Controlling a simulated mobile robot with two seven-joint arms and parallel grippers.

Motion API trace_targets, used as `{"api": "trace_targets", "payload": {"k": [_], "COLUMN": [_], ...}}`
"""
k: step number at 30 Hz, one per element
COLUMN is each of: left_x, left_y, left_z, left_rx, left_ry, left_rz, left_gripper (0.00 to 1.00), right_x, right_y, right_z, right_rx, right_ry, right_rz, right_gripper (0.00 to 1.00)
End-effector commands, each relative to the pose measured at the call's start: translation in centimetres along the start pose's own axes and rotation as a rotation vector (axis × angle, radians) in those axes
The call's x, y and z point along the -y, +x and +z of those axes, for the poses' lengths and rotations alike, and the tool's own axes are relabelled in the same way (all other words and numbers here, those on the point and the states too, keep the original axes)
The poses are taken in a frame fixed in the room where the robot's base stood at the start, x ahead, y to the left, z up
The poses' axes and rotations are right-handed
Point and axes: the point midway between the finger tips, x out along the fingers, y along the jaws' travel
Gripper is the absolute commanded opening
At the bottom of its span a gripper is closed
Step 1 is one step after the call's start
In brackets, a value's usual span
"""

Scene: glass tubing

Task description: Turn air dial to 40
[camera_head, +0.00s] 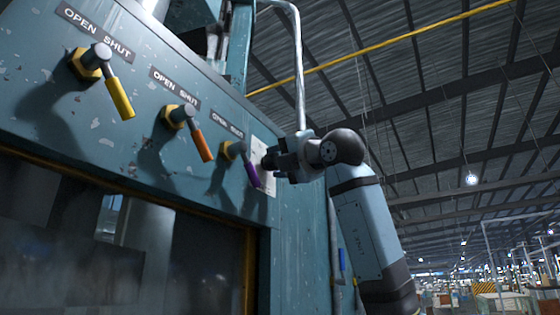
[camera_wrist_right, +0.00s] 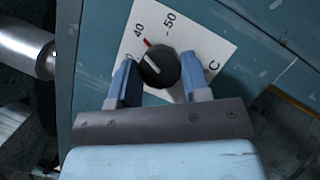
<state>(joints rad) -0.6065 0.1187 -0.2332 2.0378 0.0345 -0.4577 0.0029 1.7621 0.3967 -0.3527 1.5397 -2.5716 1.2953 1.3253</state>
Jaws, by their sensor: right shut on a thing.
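The air dial is a black round knob (camera_wrist_right: 160,70) on a white plate (camera_wrist_right: 205,40) in the right wrist view. The plate shows 40, 50, a C and another number partly hidden by a finger. A red mark sits at the knob's upper left edge, near the 40. A short white line on the knob points up and left, close to that mark. My right gripper (camera_head: 276,163) is shut on the knob, one finger on each side. In the head view the plate (camera_head: 263,183) shows only in part behind the gripper. My left gripper is not in view.
Yellow (camera_head: 120,98), orange (camera_head: 202,146) and purple (camera_head: 252,174) handled valves marked OPEN SHUT stand out from the blue panel (camera_head: 150,130), left of my right gripper. The purple handle is very near it. A pale pipe (camera_head: 298,70) runs vertically above it. Right of my arm is open hall.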

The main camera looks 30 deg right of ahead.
Motion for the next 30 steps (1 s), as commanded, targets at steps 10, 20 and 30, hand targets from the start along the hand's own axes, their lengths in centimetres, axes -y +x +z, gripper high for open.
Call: {"api": "trace_targets", "payload": {"k": [10,20,30], "left_x": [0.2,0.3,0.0], "left_y": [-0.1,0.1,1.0], "left_z": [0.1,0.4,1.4], "left_rx": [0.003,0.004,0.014], "left_ry": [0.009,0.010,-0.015], "left_rz": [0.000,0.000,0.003], "left_gripper": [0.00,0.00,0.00], "right_x": [-0.1,0.0,0.1], "right_y": [0.0,-0.8,-7.9], "right_z": [0.1,0.1,0.0], "right_rx": [0.002,0.002,0.005], "right_ry": [-0.001,-0.002,-0.004], "right_rz": [0.003,0.003,0.004], "right_gripper": [0.69,0.69,0.69]}}
